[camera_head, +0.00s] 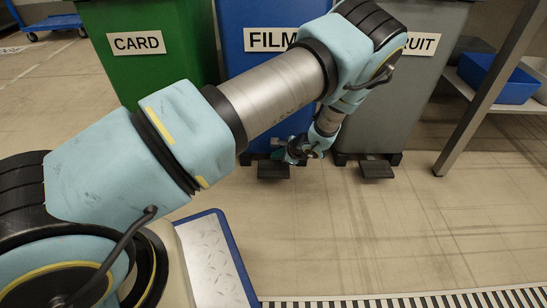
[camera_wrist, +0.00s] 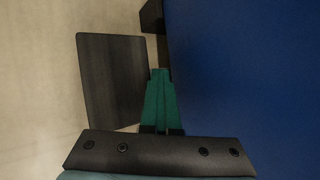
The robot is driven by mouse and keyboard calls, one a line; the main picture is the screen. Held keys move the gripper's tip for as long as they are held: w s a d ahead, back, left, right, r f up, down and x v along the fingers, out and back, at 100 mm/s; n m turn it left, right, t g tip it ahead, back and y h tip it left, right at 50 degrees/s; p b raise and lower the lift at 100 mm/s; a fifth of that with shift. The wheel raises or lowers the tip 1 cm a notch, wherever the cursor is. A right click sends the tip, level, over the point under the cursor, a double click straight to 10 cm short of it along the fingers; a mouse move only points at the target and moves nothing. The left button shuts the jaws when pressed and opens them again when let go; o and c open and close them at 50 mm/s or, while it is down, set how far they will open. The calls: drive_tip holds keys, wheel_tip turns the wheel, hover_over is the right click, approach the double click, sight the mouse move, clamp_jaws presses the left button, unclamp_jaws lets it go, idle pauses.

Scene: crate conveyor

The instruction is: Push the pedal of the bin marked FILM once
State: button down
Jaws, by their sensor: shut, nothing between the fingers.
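The blue bin (camera_head: 240,60) marked FILM stands in the middle of the head view, partly hidden behind my arm. Its label (camera_head: 265,40) is readable. Its dark flat pedal (camera_head: 273,170) sticks out low at the front. My gripper (camera_head: 279,155) is down by the bin's front, close to the pedal. In the wrist view the green fingers of my gripper (camera_wrist: 158,72) are together and empty. They lie beside the pedal (camera_wrist: 112,85), overlapping its edge in the picture, with the blue bin wall (camera_wrist: 245,70) on the right. I cannot tell whether they touch the pedal.
A green bin (camera_head: 150,75) marked CARD stands left, and a grey bin (camera_head: 385,110) whose label reads "RUIT" stands right, with its own pedal (camera_head: 376,169). A rack with a blue crate (camera_head: 490,80) is at the far right. The floor (camera_head: 400,230) in front is clear.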

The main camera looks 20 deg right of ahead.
drive_tip(key=shift+s+a+r+p, duration=0.1)
drive_tip(key=shift+s+r+p, duration=0.3)
drive_tip(key=shift+r+p, duration=0.2)
drive_tip(key=shift+w+r, duration=0.1)
drive_tip(key=shift+r, duration=0.05)
drive_tip(key=shift+w+r, duration=0.1)
wheel_tip(320, 180, up, 5)
drive_tip(key=p, duration=0.4)
drive_tip(key=shift+w, duration=0.1)
idle(0.5)
